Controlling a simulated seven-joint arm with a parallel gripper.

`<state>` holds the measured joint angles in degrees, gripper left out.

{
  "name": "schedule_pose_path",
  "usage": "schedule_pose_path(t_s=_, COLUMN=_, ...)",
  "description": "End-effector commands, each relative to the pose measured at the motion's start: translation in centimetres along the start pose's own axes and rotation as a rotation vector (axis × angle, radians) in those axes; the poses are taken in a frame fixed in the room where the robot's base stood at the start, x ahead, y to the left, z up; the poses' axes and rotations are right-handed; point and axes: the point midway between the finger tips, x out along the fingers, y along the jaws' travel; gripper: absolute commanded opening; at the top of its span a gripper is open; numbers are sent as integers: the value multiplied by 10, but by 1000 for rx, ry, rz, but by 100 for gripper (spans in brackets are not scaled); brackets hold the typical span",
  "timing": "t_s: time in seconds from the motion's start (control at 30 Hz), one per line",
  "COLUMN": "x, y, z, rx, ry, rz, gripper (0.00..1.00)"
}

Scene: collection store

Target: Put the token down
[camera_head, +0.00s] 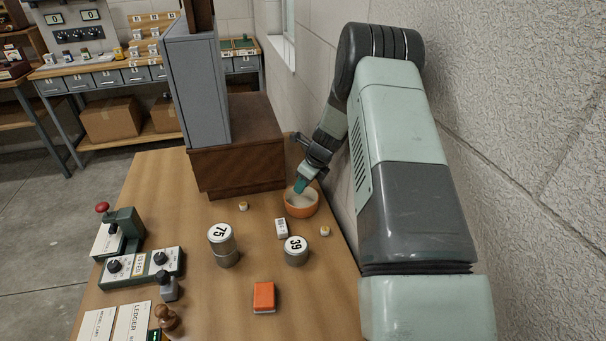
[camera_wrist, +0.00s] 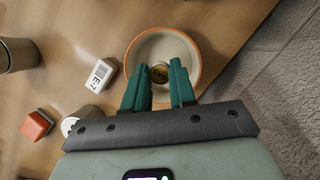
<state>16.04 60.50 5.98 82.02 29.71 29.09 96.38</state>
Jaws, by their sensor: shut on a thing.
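My gripper (camera_head: 300,185) reaches down over an orange bowl (camera_head: 301,206) with a pale inside, near the wall. In the wrist view the teal fingers (camera_wrist: 159,78) are shut on a small round brass-coloured token (camera_wrist: 160,73) with dark marks. The token shows against the inside of the bowl (camera_wrist: 136,50), between the fingertips. In the head view the token is hidden by the fingers and the bowl. I cannot tell how far the token is above the bowl's floor.
A white labelled block (camera_head: 281,228), cans marked 75 (camera_head: 223,247) and 39 (camera_head: 296,252), two small pale pieces (camera_head: 243,206) (camera_head: 325,231) and an orange block (camera_head: 264,297) stand nearby. A wooden cabinet (camera_head: 237,160) is behind left; the wall (camera_head: 480,110) is close on the right.

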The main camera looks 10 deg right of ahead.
Motion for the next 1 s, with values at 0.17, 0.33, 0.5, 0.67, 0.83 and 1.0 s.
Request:
schedule_pose_path(t_s=0.17, x=20, y=0, z=-8, rx=1, ry=0, rz=1, gripper=0)
schedule_pose_path(t_s=0.33, x=32, y=0, z=-13, rx=0, ry=0, rz=0, gripper=0)
schedule_pose_path(t_s=0.5, x=37, y=0, z=-15, rx=0, ry=-1, rz=-1, gripper=0)
schedule_pose_path(t_s=0.67, x=38, y=0, z=-15, rx=-1, ry=-1, rz=-1, gripper=0)
schedule_pose_path(t_s=0.83, x=38, y=0, z=-16, rx=-1, ry=-1, rz=-1, gripper=30)
schedule_pose_path(t_s=1.0, x=38, y=0, z=-16, rx=0, ry=0, rz=-1, gripper=55)
